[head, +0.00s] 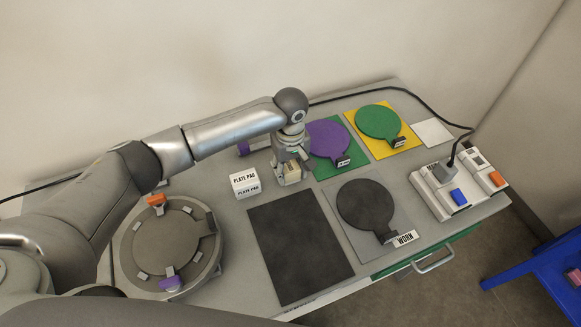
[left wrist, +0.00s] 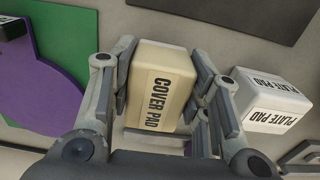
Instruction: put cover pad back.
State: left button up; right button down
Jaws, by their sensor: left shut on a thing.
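The cover pad (left wrist: 160,88) is a cream block with a black-lettered label reading COVER PAD. It sits between the fingers of my left gripper (left wrist: 160,100) in the left wrist view. In the head view my left gripper (head: 291,172) points down over the table, shut on the cover pad (head: 291,172), which is mostly hidden by the fingers. The white plate pad (head: 245,184) stands just left of the gripper; it also shows in the left wrist view (left wrist: 272,100). I cannot tell whether the cover pad touches the table. My right gripper is not in view.
A black mat (head: 298,250) lies in front of the gripper. A purple disc (head: 326,138) on a green square, a green disc (head: 378,121) and a dark disc (head: 364,205) marked WORN lie right. A round grey fixture (head: 165,240) stands left. A cable runs along the back.

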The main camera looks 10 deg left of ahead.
aim_at(291, 167)
pick_arm(q)
jog(key=shift+f, duration=0.15)
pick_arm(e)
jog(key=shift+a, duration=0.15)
pick_arm(q)
jog(key=o, duration=1.1)
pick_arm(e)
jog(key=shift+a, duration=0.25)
pick_arm(q)
notch_tip(291, 167, up, 12)
jog(key=shift+r+b, duration=0.15)
jog(key=shift+b, duration=0.75)
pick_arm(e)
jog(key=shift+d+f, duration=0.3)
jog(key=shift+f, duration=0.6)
pick_arm(q)
jog(key=shift+s+d, duration=0.1)
